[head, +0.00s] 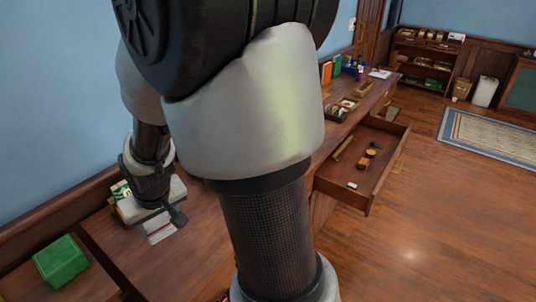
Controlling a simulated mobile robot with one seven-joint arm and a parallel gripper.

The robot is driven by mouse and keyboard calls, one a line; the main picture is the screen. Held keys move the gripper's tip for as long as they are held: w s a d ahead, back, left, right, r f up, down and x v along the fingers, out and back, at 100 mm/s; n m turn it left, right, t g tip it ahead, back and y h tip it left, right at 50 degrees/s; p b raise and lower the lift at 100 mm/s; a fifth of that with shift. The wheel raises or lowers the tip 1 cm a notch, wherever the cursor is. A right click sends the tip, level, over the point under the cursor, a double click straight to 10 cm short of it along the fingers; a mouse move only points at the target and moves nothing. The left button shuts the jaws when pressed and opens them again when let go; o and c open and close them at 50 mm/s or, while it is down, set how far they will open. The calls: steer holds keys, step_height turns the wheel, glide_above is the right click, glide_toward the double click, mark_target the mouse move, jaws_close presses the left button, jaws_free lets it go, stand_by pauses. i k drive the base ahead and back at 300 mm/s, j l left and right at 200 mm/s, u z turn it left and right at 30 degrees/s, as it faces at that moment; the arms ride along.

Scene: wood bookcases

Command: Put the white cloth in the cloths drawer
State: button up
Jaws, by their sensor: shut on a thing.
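My gripper (166,207) is at the lower left, over the dark wood desk top (190,253). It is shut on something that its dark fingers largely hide. A pale grey, flat thing (178,189) shows right behind the fingers, and a white piece with darker marks (160,231) lies just below them. I cannot tell which of these, if either, is the white cloth. An open wooden drawer (392,166) stands out from the desk at right, far from my gripper. It holds several small objects and no visible cloth; no label shows on it.
A green box (61,262) sits at the lower left, and a green-and-white item (121,192) lies beside my gripper. My arm hides the middle of the desk. Trays and bottles stand on its far end. Open floor (430,220) lies to the right, with a rug (490,138) beyond.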

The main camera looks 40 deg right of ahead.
mark_target(355, 179)
steer(key=l+z, duration=0.15)
steer(key=l, duration=0.5)
steer(key=l+z, duration=0.15)
steer(key=l, duration=0.45)
steer(key=l+z, duration=0.1)
steer(key=l, duration=0.55)
steer(key=l+z, duration=0.15)
steer(key=l, duration=0.45)
steer(key=i+l+z, duration=0.15)
steer(key=l, duration=0.45)
steer(key=i+l+z, duration=0.15)
steer(key=l, duration=0.5)
